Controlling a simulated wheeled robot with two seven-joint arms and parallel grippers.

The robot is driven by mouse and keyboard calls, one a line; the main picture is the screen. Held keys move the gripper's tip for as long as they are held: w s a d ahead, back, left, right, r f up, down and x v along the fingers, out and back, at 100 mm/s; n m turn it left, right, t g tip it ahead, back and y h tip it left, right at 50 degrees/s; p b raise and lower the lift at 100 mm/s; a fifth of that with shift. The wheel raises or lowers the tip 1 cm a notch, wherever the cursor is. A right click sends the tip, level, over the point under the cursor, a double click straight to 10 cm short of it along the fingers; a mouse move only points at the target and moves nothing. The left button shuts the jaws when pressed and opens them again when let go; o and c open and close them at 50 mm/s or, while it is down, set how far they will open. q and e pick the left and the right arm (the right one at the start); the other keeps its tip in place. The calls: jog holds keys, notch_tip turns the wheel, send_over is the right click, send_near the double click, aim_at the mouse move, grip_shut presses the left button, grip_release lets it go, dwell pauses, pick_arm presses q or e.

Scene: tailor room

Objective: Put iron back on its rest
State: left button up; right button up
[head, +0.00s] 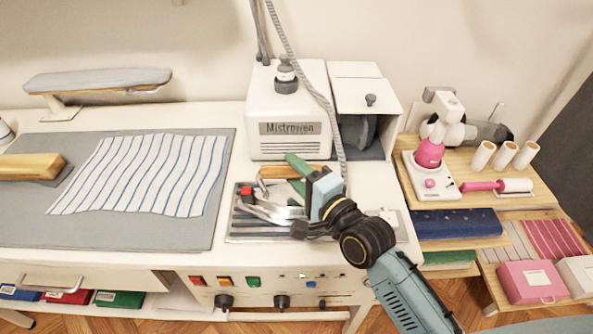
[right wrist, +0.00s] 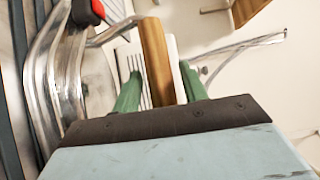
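The iron has a wooden handle (head: 277,173), a shiny metal body (head: 268,211) and a red knob (head: 246,191). It is at the dark ribbed rest (head: 245,238) on the table; whether it bears fully on the rest is partly hidden by my right arm. My right gripper (head: 298,177) has its green fingers on either side of the handle. In the right wrist view, the handle (right wrist: 157,58) stands between the fingers, with narrow gaps beside it, so the gripper looks open. My left gripper is not in view.
A white steam generator (head: 290,142) stands behind the rest, with a hose rising from it. A striped cloth (head: 145,175) lies on the grey ironing pad (head: 110,235) to the left. A wooden side shelf with pink tools (head: 430,152) stands to the right.

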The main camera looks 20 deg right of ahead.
jog(key=shift+r, duration=0.15)
jog(key=v, duration=1.2)
